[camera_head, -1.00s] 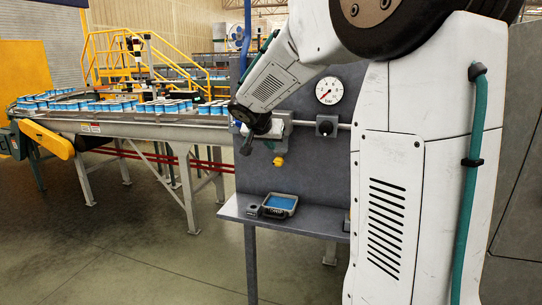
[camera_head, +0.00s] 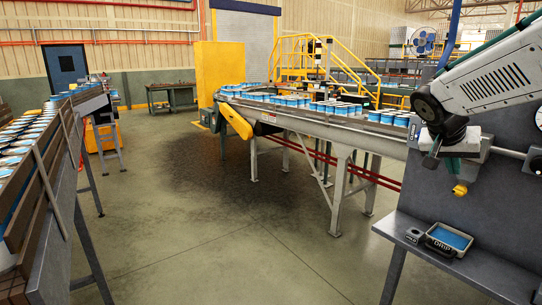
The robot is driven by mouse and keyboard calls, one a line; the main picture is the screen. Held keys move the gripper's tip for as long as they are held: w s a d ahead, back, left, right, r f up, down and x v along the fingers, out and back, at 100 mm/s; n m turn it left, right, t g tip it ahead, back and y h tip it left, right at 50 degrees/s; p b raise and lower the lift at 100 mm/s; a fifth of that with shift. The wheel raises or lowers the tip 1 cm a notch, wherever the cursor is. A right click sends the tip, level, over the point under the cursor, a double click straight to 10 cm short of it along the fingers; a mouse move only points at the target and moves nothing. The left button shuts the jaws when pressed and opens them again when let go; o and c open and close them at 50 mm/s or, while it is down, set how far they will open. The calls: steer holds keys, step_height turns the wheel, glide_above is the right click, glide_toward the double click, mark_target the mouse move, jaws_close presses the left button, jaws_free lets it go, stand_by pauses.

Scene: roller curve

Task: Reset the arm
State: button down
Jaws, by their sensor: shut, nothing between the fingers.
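My white arm comes in from the right edge in front of the grey panel (camera_head: 500,205). My gripper (camera_head: 433,158) hangs at its end, pointing down, with dark fingers that look shut and hold nothing. It overlaps a pale fitting (camera_head: 470,146) on the panel in the picture; I cannot tell whether they touch. A yellow knob (camera_head: 460,190) sits below that fitting.
A grey shelf (camera_head: 420,262) under the panel carries a tray with a blue inside (camera_head: 449,237). A conveyor (camera_head: 310,125) with blue-and-white cans curves across the middle. Another can line (camera_head: 22,150) stands at the left. The concrete floor (camera_head: 220,220) between them is clear.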

steer(key=s+a+f+n+y, duration=0.2)
steer(key=s+a, duration=0.4)
steer(key=s, duration=0.3)
steer(key=s+a+f+n+g+y, duration=0.1)
steer(key=s+a+f+n+y, duration=0.1)
steer(key=s+a, duration=0.4)
steer(key=s+a+f+n+g+y, duration=0.1)
steer(key=s+a+f+n+y, duration=0.2)
steer(key=s, duration=1)
steer(key=shift+s+a+f+n, duration=0.15)
steer(key=shift+a+f+n, duration=0.65)
steer(key=shift+a, duration=0.65)
